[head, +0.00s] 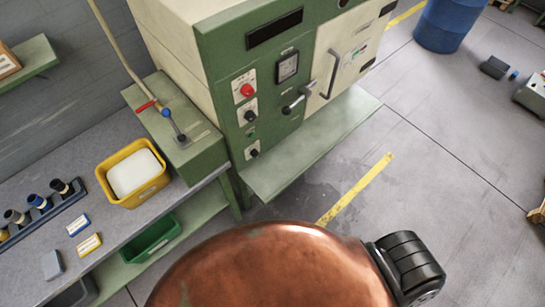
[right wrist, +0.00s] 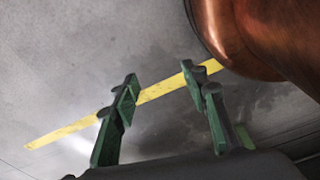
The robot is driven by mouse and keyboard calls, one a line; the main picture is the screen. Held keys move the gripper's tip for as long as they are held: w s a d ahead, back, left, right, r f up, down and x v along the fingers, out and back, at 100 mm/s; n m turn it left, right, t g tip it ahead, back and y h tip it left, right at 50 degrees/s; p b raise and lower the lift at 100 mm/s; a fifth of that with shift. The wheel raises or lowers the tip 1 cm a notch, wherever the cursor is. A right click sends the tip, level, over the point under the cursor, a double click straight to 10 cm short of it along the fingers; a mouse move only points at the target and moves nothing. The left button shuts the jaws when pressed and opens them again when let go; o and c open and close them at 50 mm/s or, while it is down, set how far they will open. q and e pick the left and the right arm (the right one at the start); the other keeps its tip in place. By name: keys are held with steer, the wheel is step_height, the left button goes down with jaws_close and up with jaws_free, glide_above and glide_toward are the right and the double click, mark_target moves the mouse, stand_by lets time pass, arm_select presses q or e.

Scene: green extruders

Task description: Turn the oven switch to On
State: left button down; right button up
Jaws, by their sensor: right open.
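The oven (head: 220,60) is a green and cream cabinet at the top centre of the head view. Its green front carries a red button (head: 247,91) on a white plate, a black rotary knob (head: 250,115) below it and another black knob (head: 254,152) lower down. Their labels are too small to read, so I cannot tell which is the oven switch or its setting. My right gripper (right wrist: 162,88) shows only in the right wrist view, its green fingers apart and empty over the floor. The oven is not visible there. My left gripper is not in view.
A green ledge (head: 345,120) juts out below the oven front. A green box with a blue-tipped lever (head: 168,120) stands left of it. A yellow bin (head: 112,180) sits on the grey bench (head: 30,270). A blue barrel (head: 447,25) stands top right. Floor at right is mostly clear.

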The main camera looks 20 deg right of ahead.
mark_target(256, 154)
steer(key=w+r+t, duration=0.1)
steer(key=w+r, duration=1.2)
steer(key=w, duration=0.1)
steer(key=w+r+t+b, duration=0.1)
steer(key=w+r, duration=0.3)
steer(key=r, duration=0.9)
steer(key=w+r+t, duration=0.2)
steer(key=w+r, duration=0.2)
steer(key=r, duration=1)
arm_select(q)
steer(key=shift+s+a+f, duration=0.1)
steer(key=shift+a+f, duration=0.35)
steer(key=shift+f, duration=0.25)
arm_select(e)
steer(key=w+a+r+n+t+y, duration=0.1)
steer(key=w+a+t, duration=0.5)
steer(key=w, duration=0.8)
steer(key=w+a+r+n+t+y, duration=0.1)
steer(key=w+a+r+t+y, duration=0.3)
steer(key=w+a, duration=0.6)
steer(key=shift+w+a+r+n+t+y, duration=0.25)
steer(key=shift+w+t+y, duration=0.55)
steer(key=shift+w, duration=1.5)
steer(key=shift+c, duration=0.5)
